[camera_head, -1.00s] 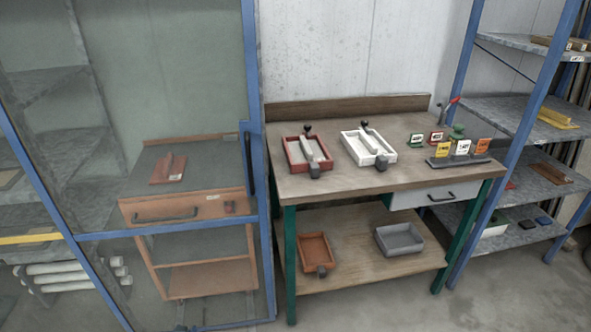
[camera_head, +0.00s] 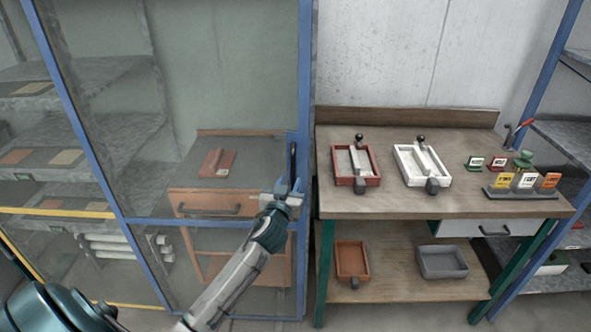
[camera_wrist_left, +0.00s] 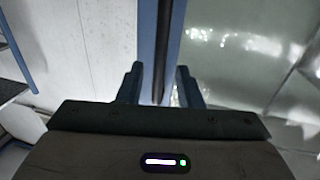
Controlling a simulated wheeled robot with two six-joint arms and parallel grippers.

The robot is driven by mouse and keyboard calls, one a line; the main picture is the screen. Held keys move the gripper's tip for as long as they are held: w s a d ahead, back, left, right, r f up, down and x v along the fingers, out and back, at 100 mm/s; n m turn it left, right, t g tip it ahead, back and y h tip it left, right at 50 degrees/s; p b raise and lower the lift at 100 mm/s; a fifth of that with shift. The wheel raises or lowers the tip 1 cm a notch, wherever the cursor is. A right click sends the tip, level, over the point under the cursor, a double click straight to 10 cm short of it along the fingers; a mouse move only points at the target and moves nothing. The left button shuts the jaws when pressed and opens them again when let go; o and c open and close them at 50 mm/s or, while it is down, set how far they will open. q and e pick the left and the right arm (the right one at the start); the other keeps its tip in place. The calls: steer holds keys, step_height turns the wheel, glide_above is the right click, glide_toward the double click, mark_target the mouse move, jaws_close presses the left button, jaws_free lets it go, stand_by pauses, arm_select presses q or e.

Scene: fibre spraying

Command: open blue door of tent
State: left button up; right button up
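The tent's blue-framed, see-through door (camera_head: 305,80) stands on the left in the head view and looks shut. Its dark vertical handle (camera_head: 292,158) is on the blue frame's right side. My left gripper (camera_head: 291,184) is at the lower part of this handle. In the left wrist view, the fingers (camera_wrist_left: 159,85) are open and apart. The dark handle (camera_wrist_left: 161,50) runs upright between them, with the blue frame (camera_wrist_left: 147,40) beside it; contact cannot be seen. My right gripper is not in view.
Behind the clear panel are shelves and an orange cabinet (camera_head: 215,203). A wooden workbench (camera_head: 460,199) with a red tray (camera_head: 373,178) and a white tray (camera_head: 404,175) stands right of the door. Blue-posted shelving (camera_head: 549,70) is at the far right.

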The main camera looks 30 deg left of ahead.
mark_target(292, 175)
arm_select(q)
steer(key=shift+p+x, duration=0.6)
steer(key=shift+x, duration=2)
steer(key=shift+f, duration=0.1)
jaws_close()
